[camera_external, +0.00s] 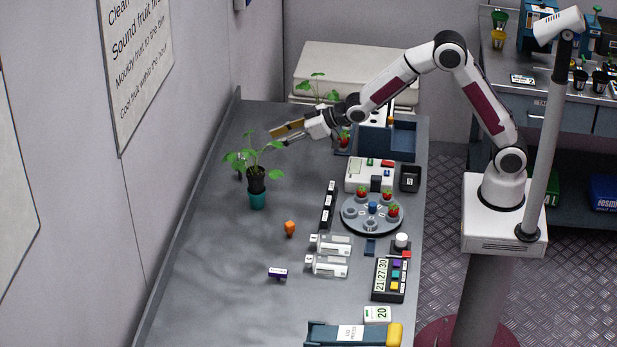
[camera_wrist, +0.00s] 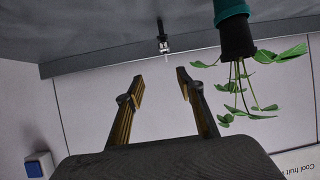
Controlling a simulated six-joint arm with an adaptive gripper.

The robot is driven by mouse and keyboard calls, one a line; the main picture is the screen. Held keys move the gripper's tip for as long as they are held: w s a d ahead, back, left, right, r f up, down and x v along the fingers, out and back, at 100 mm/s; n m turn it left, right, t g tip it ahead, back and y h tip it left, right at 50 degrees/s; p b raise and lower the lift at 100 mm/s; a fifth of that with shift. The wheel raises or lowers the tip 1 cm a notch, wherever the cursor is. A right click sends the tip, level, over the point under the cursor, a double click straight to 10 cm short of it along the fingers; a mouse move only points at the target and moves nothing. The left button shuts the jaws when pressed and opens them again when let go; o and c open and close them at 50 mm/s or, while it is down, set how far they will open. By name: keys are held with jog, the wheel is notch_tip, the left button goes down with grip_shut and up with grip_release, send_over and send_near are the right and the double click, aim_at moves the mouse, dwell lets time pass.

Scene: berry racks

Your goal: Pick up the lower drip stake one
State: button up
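My gripper (camera_external: 275,132) is open and empty, held above the far left part of the bench. In the wrist view, which looks upside down, its two fingers (camera_wrist: 160,88) stand apart with only wall between them. A small dark upright item with a pale tip, perhaps the drip stake (camera_wrist: 163,42), shows near the bench edge, beyond and between the fingertips, apart from them. In the external view it seems to be the thin dark shape (camera_external: 240,173) behind the plant leaves, partly hidden. I cannot tell a lower stake from another.
A strawberry plant in a dark plug on a teal pot (camera_external: 257,200) stands close by; it also shows at the right in the wrist view (camera_wrist: 236,38). A blue bin (camera_external: 403,140), a round berry carousel (camera_external: 373,228) and an orange piece (camera_external: 290,228) are on the bench (camera_external: 215,270).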

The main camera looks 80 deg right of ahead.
jog(key=t, duration=0.1)
send_near(242, 160)
jog(key=w, duration=0.1)
jog(key=w+f, duration=0.1)
jog(key=shift+w+d+y, duration=0.3)
jog(key=shift+d, duration=0.05)
jog(key=shift+f, duration=0.1)
jog(key=shift+x, duration=1.3)
jog(key=shift+w, duration=0.15)
jog(key=shift+a+x, duration=0.2)
jog(key=shift+x, duration=2.25)
jog(key=c, duration=0.9)
